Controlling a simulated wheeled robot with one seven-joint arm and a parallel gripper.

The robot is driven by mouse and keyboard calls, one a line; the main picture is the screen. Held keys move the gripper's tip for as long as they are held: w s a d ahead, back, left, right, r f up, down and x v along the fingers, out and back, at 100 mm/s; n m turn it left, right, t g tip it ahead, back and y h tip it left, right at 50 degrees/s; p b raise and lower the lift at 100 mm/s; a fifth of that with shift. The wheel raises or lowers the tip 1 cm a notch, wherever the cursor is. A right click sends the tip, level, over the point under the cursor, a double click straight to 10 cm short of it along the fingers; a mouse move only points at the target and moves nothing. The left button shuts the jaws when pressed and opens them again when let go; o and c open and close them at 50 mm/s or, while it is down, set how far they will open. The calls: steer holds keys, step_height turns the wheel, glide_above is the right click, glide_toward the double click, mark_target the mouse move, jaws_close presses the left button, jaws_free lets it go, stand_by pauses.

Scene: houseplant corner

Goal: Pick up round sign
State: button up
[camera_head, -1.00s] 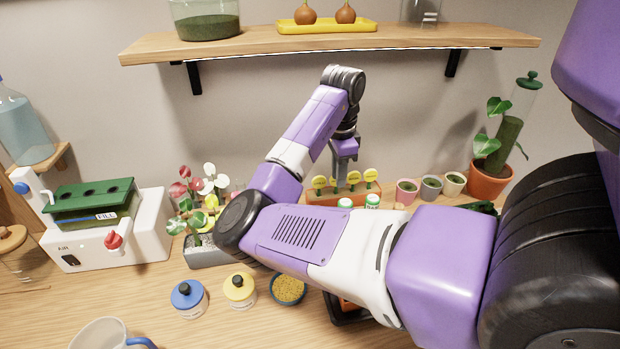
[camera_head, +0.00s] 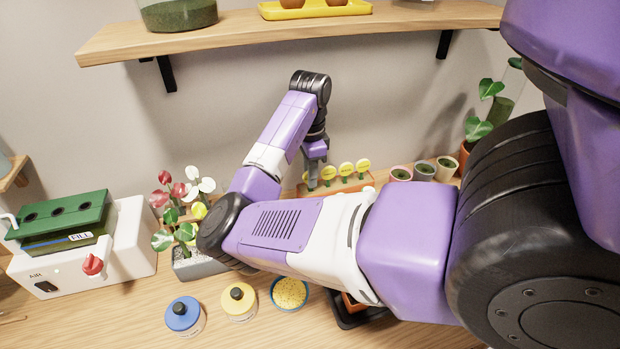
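Several yellow round signs on green stems stand in a row in a long terracotta-coloured planter (camera_head: 350,185) at the back of the table. A round sign (camera_head: 328,172) stands just right of my gripper (camera_head: 312,184), with others farther right, such as a round sign (camera_head: 362,165). A sliver of yellow shows just left of the gripper. My gripper points down among the signs at the left end of the row. Its fingers overlap in this view, so I cannot tell whether they are open or touching a sign. My forearm hides the front of the planter.
Small pots (camera_head: 424,170) stand right of the planter. A potted plant with red and white leaves (camera_head: 183,215) stands to the left, by a white machine (camera_head: 120,240). Jars (camera_head: 184,316) and a blue bowl (camera_head: 289,293) are in front. A wooden shelf (camera_head: 270,36) hangs above.

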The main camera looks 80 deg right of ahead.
steer(key=shift+f, duration=1.05)
jaws_close()
steer(key=shift+r, duration=0.15)
